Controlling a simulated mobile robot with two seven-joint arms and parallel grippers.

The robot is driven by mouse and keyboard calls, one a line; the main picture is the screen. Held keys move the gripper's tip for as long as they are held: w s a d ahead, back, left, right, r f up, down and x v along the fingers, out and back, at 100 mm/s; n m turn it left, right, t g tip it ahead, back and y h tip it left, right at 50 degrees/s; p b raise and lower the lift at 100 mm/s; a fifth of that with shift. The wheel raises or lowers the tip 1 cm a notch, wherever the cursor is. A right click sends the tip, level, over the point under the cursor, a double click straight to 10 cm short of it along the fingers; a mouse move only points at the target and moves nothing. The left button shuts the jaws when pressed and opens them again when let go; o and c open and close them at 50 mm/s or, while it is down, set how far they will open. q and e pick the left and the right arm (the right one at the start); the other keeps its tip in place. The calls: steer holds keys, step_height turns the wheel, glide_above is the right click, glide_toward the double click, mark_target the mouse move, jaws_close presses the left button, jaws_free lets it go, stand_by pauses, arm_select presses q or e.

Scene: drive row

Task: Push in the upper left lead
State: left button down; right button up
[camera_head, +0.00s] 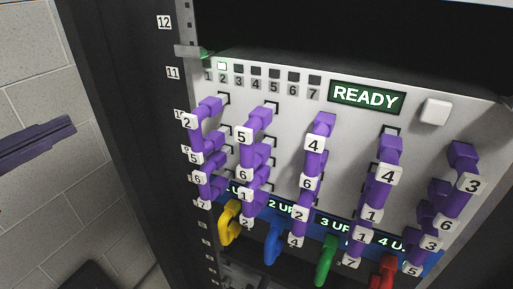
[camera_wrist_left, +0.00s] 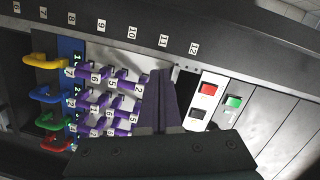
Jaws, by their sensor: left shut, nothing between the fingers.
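The upper left lead (camera_head: 209,107) is a purple plug with a white tag marked 2, at the top of the leftmost column in the head view. In the left wrist view, a tag marked 2 (camera_wrist_left: 139,88) shows just left of my fingers. My left gripper (camera_head: 70,125) is shut and empty at the left of the head view, apart from the panel in the picture. Its closed fingers also show in the left wrist view (camera_wrist_left: 160,74). Several other purple leads stand in columns on the grey panel (camera_head: 280,105). My right gripper is not in view.
A green READY display (camera_head: 366,96) and a white button (camera_head: 435,111) sit at the panel's top. Yellow (camera_head: 229,222), blue (camera_head: 273,243), green (camera_head: 325,262) and red (camera_head: 382,274) handles stick out below. The dark rack post (camera_head: 125,120) borders the left.

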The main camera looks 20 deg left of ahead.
arm_select(q)
steer(key=s+d+f+m+h+b, duration=0.2)
steer(key=d+f+m+h+b, duration=0.25)
steer(key=f+m, duration=0.25)
steer(key=h+p, duration=0.2)
steer(key=p, duration=0.2)
glide_toward(192, 140)
steer(key=shift+m+y, duration=0.25)
steer(key=shift+m, duration=0.15)
steer(key=x, duration=0.6)
steer(key=shift+w+d, duration=0.2)
steer(key=shift+w, duration=0.15)
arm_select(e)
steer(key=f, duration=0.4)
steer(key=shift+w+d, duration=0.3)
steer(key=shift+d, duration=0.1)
arm_select(q)
steer(key=shift+w, duration=0.1)
